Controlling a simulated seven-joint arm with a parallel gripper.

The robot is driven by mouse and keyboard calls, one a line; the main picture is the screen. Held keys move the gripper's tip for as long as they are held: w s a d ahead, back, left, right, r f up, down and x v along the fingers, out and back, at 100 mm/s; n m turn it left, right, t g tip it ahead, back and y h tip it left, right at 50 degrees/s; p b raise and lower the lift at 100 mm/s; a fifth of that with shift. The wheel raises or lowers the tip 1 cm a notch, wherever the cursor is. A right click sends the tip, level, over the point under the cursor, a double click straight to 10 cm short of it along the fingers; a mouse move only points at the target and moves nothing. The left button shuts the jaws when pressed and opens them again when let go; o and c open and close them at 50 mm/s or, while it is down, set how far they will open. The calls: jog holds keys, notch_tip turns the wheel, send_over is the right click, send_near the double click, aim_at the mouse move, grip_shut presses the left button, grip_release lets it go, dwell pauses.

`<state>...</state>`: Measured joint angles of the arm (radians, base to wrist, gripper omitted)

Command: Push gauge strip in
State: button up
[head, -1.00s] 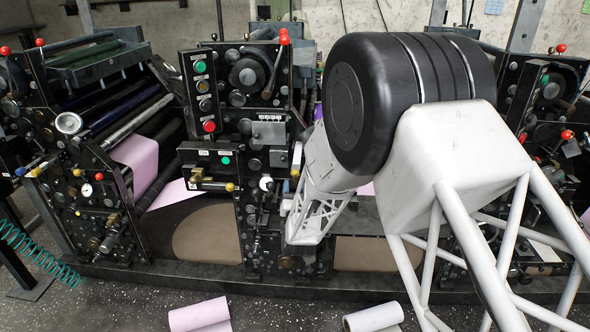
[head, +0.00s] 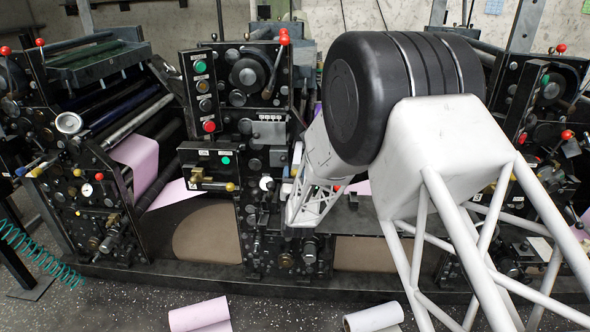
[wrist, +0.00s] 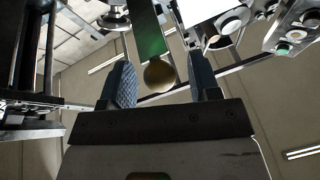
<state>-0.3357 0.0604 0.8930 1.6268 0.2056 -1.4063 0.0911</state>
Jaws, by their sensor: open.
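In the wrist view a flat green strip (wrist: 148,33) comes down from the top and ends in a round brass-coloured knob (wrist: 158,75). It looks like the gauge strip. My gripper (wrist: 160,63) is open, with one ridged finger on each side of the knob. A gap shows between the knob and each finger, and I cannot tell how far in depth the knob is from them. In the head view my white forearm reaches down to the middle of the press, and my gripper's fingers cannot be made out there. I cannot pick out the strip in that view.
The black press (head: 250,215) carries many knobs and levers close to my arm. A panel with a green and a red button (head: 208,127) stands left of my forearm. A pink roll (head: 199,315) and a white roll (head: 373,318) lie on the speckled floor in front.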

aim_at(296, 162)
jog(key=shift+x, duration=1.15)
grip_shut()
jog(key=shift+w+a+r, duration=0.1)
jog(key=shift+w+a, duration=0.05)
jog(key=shift+w, duration=1.8)
jog(key=shift+w+a, duration=0.15)
jog(key=shift+w, duration=1.85)
jog(key=shift+r, duration=0.1)
grip_release()
jog(key=shift+d, duration=0.1)
jog(key=shift+d, duration=0.2)
